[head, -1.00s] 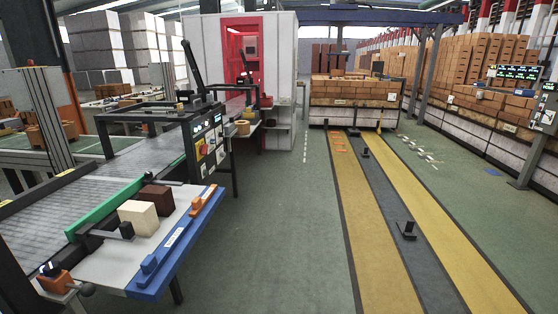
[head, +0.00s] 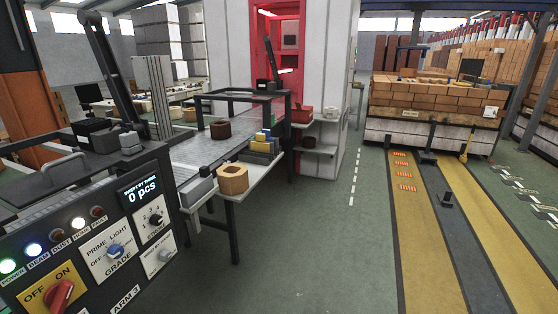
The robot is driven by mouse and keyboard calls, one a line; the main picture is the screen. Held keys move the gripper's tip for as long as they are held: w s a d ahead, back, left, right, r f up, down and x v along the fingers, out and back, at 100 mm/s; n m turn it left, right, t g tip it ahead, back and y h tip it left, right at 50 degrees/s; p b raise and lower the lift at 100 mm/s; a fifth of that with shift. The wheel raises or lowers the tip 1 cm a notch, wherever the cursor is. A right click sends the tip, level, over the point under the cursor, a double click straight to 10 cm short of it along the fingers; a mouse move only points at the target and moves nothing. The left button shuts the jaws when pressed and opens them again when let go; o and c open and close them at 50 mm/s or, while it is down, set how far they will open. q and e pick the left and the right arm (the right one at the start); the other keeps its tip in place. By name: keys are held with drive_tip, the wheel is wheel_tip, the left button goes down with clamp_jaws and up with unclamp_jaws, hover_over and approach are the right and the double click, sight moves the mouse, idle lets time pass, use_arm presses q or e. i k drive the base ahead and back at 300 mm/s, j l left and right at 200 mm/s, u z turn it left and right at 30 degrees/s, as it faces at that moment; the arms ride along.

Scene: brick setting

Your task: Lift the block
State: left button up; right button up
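Neither of my grippers shows in the head view. A tan block with a hole in its top (head: 232,180) sits on the near end of a pale side shelf, left of the picture's middle. A dark brown round piece (head: 220,129) lies on the grey conveyor behind it. I cannot tell which of these, if either, is the block of the task.
A black control panel (head: 105,245) with knobs, lamps and a "0 pcs" display fills the lower left. A grey box (head: 197,190) and a yellow and blue stack (head: 264,142) flank the tan block.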

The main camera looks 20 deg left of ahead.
sight(232, 179)
drive_tip(key=i, duration=1.2)
drive_tip(key=i+u, duration=0.1)
drive_tip(key=i, duration=1.1)
drive_tip(key=i+l, duration=0.2)
drive_tip(key=i, duration=1)
drive_tip(key=i+u, duration=0.15)
drive_tip(key=u, duration=0.3)
drive_tip(key=i+u, duration=0.2)
drive_tip(key=u, duration=0.2)
drive_tip(key=i+l+u, duration=0.1)
drive_tip(key=u, duration=0.35)
drive_tip(key=i+l+u, duration=0.15)
drive_tip(key=u, duration=0.3)
drive_tip(key=i+l+u, duration=0.15)
drive_tip(key=u, duration=0.25)
drive_tip(key=i+l+u, duration=0.1)
drive_tip(key=l+u, duration=0.15)
drive_tip(key=u, duration=0.2)
drive_tip(key=l+u, duration=0.25)
drive_tip(key=u, duration=0.2)
